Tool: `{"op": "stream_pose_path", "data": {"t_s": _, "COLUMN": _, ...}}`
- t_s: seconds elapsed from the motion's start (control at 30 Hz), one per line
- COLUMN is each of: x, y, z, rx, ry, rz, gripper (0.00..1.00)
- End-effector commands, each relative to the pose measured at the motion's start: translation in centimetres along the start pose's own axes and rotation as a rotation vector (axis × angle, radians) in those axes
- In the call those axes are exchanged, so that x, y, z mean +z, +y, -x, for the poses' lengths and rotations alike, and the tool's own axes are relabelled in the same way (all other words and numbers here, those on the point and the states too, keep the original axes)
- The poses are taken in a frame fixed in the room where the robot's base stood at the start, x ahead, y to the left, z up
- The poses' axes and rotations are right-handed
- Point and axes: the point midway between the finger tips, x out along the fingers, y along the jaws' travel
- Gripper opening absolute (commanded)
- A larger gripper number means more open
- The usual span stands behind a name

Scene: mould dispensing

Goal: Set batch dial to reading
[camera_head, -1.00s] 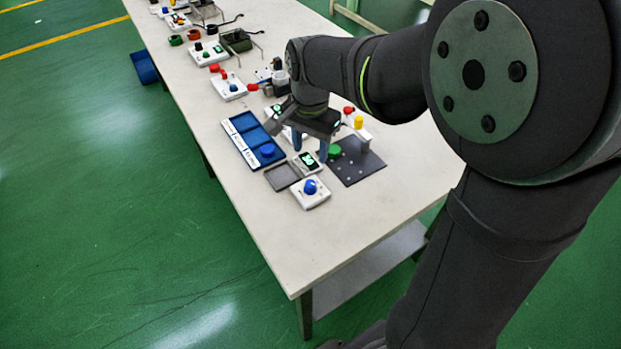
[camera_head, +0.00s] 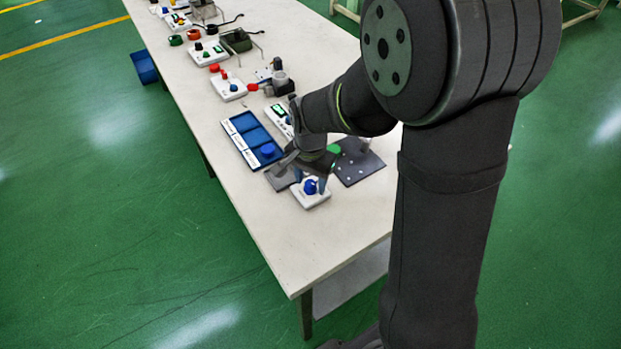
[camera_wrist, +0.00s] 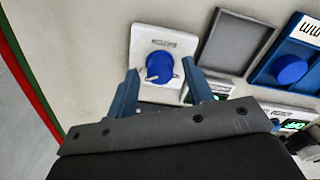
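The batch dial is a blue knob (camera_wrist: 159,66) on a white box (camera_wrist: 140,40). In the head view the blue knob (camera_head: 310,187) sits on its box near the front of the bench. My gripper (camera_wrist: 160,82) is open, its two blue fingers apart on either side of the knob's near part in the wrist view. I cannot tell whether they touch it. In the head view my gripper (camera_head: 307,180) is low over the box, partly hiding it. A lit green display (camera_wrist: 298,125) shows at the wrist view's right edge; its reading is not legible.
A grey tray (camera_wrist: 235,42) lies beside the dial box. A blue divided tray (camera_head: 231,128) holds a blue round piece (camera_head: 268,150). A dark plate (camera_head: 357,172) lies right of my gripper. The bench front (camera_head: 300,260) is clear.

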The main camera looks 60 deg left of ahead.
Motion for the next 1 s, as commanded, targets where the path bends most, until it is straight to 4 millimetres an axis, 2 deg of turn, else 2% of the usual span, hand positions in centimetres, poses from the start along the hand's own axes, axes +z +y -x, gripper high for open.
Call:
{"op": "stream_pose_path", "data": {"t_s": 0.03, "x": 0.00, "y": 0.00, "z": 0.01, "rx": 0.000, "ry": 0.000, "rz": 0.000, "gripper": 0.38}}
{"op": "stream_pose_path", "data": {"t_s": 0.2, "x": 0.00, "y": 0.00, "z": 0.03, "rx": 0.000, "ry": 0.000, "rz": 0.000, "gripper": 0.04}}
{"op": "stream_pose_path", "data": {"t_s": 0.23, "x": 0.00, "y": 0.00, "z": 0.03, "rx": 0.000, "ry": 0.000, "rz": 0.000, "gripper": 0.03}}
{"op": "stream_pose_path", "data": {"t_s": 0.67, "x": 0.00, "y": -0.01, "z": 0.05, "rx": 0.000, "ry": 0.000, "rz": 0.093, "gripper": 0.03}}
{"op": "stream_pose_path", "data": {"t_s": 1.0, "x": 0.01, "y": -0.03, "z": 0.06, "rx": 0.000, "ry": -0.001, "rz": 0.374, "gripper": 0.03}}
